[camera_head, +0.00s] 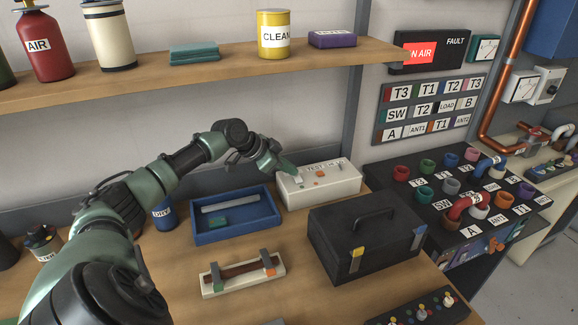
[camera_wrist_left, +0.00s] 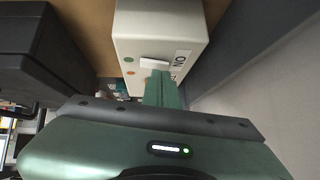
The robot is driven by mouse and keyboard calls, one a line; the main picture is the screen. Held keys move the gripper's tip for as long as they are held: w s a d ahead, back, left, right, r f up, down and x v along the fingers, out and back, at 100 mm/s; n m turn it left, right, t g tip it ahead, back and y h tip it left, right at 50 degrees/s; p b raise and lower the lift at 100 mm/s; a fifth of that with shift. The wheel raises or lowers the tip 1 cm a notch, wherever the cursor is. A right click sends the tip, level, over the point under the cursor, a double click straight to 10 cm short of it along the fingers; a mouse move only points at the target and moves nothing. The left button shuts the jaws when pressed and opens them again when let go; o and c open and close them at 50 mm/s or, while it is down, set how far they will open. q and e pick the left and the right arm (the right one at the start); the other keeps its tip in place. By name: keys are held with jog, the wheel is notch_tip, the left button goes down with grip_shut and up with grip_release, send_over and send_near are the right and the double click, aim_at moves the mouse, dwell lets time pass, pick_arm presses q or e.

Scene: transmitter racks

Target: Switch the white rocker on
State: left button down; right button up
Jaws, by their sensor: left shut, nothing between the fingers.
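The white box (camera_head: 325,188) stands on the bench against the wall, with a labelled top and an orange button (camera_head: 320,173). In the left wrist view the white rocker (camera_wrist_left: 155,63) is on the face of this box, beside a label that reads ON. My left gripper (camera_head: 291,170) is at the left end of the box top. In the left wrist view its green fingers (camera_wrist_left: 158,75) are shut and empty, with their tips at the edge of the rocker. I cannot tell whether they touch it. The fingers hide part of the box face. My right gripper is not in view.
A blue tray (camera_head: 236,237) lies left of the box, and a black case (camera_head: 338,266) stands in front of it. A wooden shelf (camera_head: 200,76) with several containers runs above. A panel with coloured sockets (camera_head: 447,217) is at the right.

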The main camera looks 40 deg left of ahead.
pick_arm(q)
jog(key=shift+a+f, duration=0.1)
jog(key=shift+f, duration=0.25)
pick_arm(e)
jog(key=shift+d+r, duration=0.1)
pick_arm(q)
jog(key=shift+f, duration=0.1)
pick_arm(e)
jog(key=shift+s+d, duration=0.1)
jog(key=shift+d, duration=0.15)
